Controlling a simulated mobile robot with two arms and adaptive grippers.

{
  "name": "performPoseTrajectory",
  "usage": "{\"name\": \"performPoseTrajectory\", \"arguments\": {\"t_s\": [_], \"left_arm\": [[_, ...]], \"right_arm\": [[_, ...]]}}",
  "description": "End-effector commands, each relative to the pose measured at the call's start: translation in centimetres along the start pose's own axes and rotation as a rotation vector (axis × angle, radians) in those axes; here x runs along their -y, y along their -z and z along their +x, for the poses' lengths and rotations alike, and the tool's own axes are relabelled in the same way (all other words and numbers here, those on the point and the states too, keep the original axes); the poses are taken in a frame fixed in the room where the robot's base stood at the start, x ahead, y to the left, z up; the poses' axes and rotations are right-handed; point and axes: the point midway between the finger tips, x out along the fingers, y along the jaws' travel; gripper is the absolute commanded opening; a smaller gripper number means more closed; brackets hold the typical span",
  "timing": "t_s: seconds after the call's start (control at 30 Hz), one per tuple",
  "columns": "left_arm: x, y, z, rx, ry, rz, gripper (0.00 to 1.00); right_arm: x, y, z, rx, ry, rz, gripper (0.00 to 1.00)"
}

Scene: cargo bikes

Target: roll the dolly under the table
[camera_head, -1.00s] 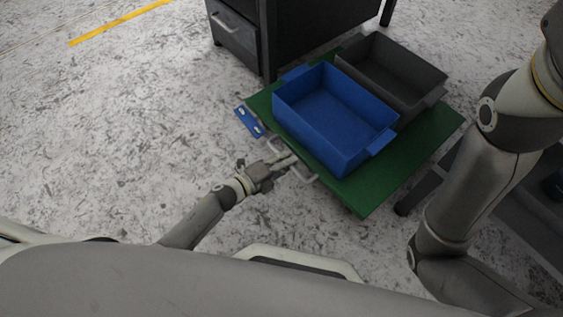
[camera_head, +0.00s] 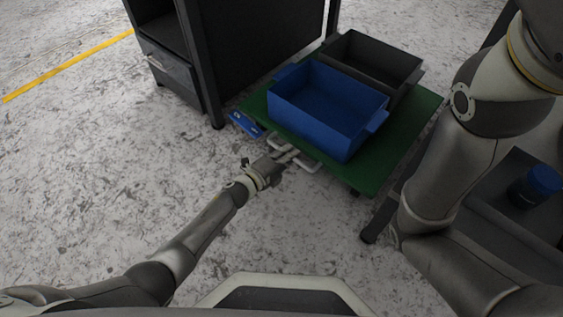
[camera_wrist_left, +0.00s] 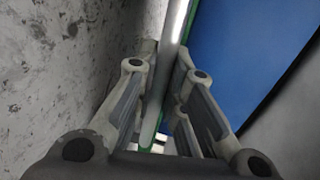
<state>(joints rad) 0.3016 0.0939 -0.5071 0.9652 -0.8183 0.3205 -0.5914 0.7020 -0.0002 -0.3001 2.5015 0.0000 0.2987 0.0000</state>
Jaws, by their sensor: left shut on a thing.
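The dolly (camera_head: 388,165) has a green deck and stands on the floor. It carries a blue bin (camera_head: 328,110) and a dark grey bin (camera_head: 372,66) behind it. A light metal handle (camera_head: 308,164) sticks out at its near edge. My left gripper (camera_head: 287,157) is shut on this handle; in the left wrist view the handle bar (camera_wrist_left: 168,75) runs between the fingers. A dark table (camera_head: 218,60) with a drawer stands at the back left, beside the dolly's far left corner. My right arm comes down at the right; its gripper is out of sight.
A blue flat piece with light marks (camera_head: 243,123) lies at the dolly's left corner. A grey bench (camera_head: 510,200) with a blue round object (camera_head: 536,186) stands at the right, close to the dolly. The speckled floor at left is clear. A yellow line (camera_head: 68,66) crosses it.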

Motion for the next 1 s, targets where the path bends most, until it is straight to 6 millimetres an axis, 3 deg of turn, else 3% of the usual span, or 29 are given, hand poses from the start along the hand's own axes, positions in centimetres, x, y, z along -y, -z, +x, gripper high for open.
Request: {"name": "performPoseTrajectory", "arguments": {"t_s": [0.53,0.57,0.7,1.0], "left_arm": [[0.24,-0.15,0.76,0.005,0.000,0.001,0.00],[0.26,-0.16,0.77,0.005,0.000,0.001,0.15],[0.22,-0.10,0.72,0.003,0.000,0.000,0.33],[0.11,-0.04,0.59,0.001,-0.001,0.000,0.34]], "right_arm": [[0.07,0.08,-0.26,0.000,0.001,0.000,0.00],[0.08,0.08,-0.26,0.000,0.001,0.000,0.00],[0.08,0.08,-0.26,0.000,0.001,0.000,0.00],[0.00,-0.16,-0.34,0.006,-0.001,0.000,0.00]]}}
